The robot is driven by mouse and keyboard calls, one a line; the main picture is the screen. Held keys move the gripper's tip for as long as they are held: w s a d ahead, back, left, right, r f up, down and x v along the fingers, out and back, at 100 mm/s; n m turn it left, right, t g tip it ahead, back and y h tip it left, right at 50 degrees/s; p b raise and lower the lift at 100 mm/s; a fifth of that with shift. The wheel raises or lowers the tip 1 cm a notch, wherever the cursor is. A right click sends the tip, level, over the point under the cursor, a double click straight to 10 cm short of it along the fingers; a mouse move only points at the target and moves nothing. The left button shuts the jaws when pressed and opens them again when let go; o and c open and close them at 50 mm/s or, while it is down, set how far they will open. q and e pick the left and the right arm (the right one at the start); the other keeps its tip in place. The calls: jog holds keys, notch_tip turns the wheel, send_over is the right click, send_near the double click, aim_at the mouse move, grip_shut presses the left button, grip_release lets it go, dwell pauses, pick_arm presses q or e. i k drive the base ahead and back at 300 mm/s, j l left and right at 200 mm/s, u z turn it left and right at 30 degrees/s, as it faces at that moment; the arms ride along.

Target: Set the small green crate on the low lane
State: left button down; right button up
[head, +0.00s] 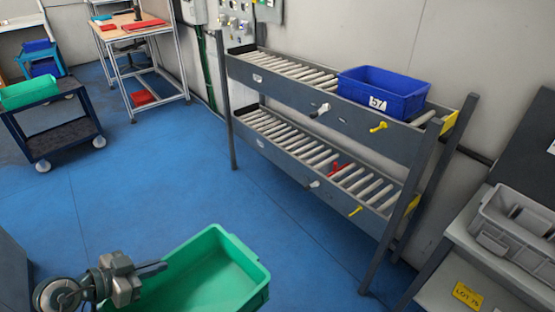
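A green crate (231,262) is large at the bottom of the head view, open side up and empty where I can see into it. Its near part is cut off by the picture's edge. My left gripper (160,268) is at the crate's left rim and looks shut on it. The low lane (290,142) is the lower roller level of the grey rack, ahead and to the right of the crate and apart from it. My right gripper is not in view.
A blue crate (382,92) sits on the upper lane (285,67). A small red thing (339,169) lies on the low lane. The rack's front post (405,212) stands at right, near a shelf with a grey bin (515,228). Another green crate (30,92) is on a cart. Blue floor is clear between.

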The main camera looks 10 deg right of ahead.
aim_at(358, 183)
jog(key=i+j+z, duration=0.1)
jog(key=i+z, duration=0.2)
jog(key=z, duration=0.15)
jog(key=i+j+z, duration=0.15)
jog(key=i+z, duration=0.15)
jog(key=z, duration=0.15)
jog(key=i+j+z, duration=0.3)
jog(key=z, duration=0.15)
jog(key=i+j+z, duration=0.2)
jog(key=j+z, duration=0.25)
jog(key=l, duration=0.1)
